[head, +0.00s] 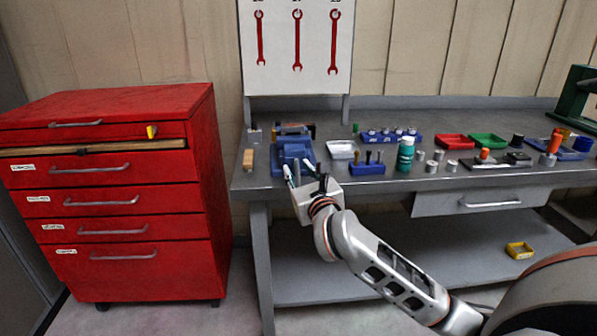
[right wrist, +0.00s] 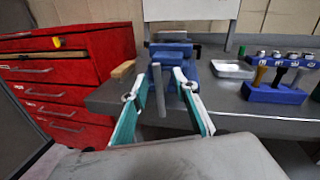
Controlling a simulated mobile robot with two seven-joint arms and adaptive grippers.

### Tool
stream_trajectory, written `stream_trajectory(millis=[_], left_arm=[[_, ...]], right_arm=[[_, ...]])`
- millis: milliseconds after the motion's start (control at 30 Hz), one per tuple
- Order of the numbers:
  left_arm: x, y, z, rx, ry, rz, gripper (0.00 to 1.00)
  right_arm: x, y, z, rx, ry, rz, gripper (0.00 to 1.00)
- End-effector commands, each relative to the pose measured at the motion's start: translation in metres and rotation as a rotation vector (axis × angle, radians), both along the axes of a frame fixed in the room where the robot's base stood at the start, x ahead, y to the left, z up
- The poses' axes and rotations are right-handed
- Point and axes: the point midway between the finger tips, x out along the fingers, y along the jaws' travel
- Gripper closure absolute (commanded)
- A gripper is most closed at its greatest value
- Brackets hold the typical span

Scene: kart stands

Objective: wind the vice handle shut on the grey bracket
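The blue vice (head: 293,150) stands at the left front of the grey workbench, and it also shows in the right wrist view (right wrist: 203,72). Its handle, a grey bar (right wrist: 158,88), stands nearly upright in front of the vice. My right gripper (head: 298,170) is at the front of the vice; in the right wrist view its two teal-and-white fingers (right wrist: 160,92) are spread, one on each side of the bar, with gaps visible. I cannot make out the grey bracket clearly at the vice jaws. My left gripper is not in view.
A wooden block (head: 248,159) lies left of the vice. A white tray (head: 342,150) and a blue tool holder (head: 367,168) stand to its right, then a green bottle (head: 405,154). A red drawer cabinet (head: 130,190) stands left of the bench, with floor between.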

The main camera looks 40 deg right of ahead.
Motion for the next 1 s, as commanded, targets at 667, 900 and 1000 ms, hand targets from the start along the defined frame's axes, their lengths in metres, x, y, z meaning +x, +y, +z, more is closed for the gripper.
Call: stream_trajectory(millis=[667,900,1000], left_arm=[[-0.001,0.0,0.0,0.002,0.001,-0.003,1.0],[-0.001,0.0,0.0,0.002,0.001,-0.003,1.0],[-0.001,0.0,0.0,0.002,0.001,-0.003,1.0]], right_arm=[[-0.103,0.038,-0.001,0.002,0.006,0.0,0.71],[-0.108,0.039,-0.001,0.002,0.004,-0.002,0.71],[-0.108,0.039,-0.001,0.002,0.004,-0.002,0.71]])
